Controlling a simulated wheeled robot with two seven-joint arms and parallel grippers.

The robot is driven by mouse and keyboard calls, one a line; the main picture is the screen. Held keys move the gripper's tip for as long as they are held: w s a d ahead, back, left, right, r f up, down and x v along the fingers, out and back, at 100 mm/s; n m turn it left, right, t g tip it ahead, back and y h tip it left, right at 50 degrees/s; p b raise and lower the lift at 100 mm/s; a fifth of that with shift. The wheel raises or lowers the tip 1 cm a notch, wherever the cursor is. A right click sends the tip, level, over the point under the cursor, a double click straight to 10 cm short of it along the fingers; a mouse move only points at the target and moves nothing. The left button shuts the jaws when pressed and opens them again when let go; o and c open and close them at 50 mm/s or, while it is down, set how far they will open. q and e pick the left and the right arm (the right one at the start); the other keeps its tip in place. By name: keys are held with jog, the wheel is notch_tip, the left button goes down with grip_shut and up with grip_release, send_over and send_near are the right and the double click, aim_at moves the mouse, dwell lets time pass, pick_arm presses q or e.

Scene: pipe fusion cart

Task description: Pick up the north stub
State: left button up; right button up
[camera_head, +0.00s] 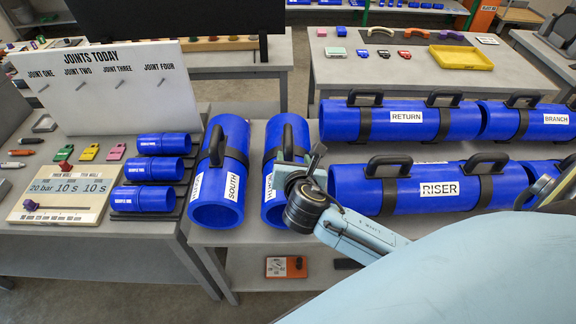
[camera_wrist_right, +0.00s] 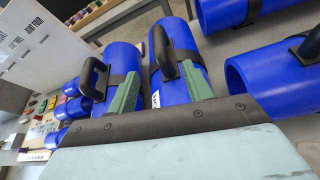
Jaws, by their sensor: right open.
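The north stub (camera_head: 285,133) is a blue pipe piece with a black strap and black top handle, lying on the middle table. Its white label is partly hidden by my right gripper. In the wrist view the same stub (camera_wrist_right: 176,90) lies ahead, its black handle (camera_wrist_right: 163,52) appearing between the fingers. My right gripper (camera_head: 291,162) is open and empty, over the near part of the stub; the wrist view shows its two green fingers (camera_wrist_right: 161,68) apart. Whether they touch the handle cannot be told. My left gripper is not in view.
The south stub (camera_head: 217,210) lies close on the left, with its own handle. The RISER pipe (camera_head: 400,202) and RETURN pipe (camera_head: 385,134) lie to the right. Small blue samples (camera_head: 143,199), a timer board (camera_head: 60,190) and the joints board (camera_head: 110,95) stand left.

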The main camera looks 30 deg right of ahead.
aim_at(289, 140)
jog(key=x, duration=1.3)
jog(key=shift+a+r, duration=0.1)
grip_shut()
dwell(0.9)
jog(key=shift+r, duration=0.15)
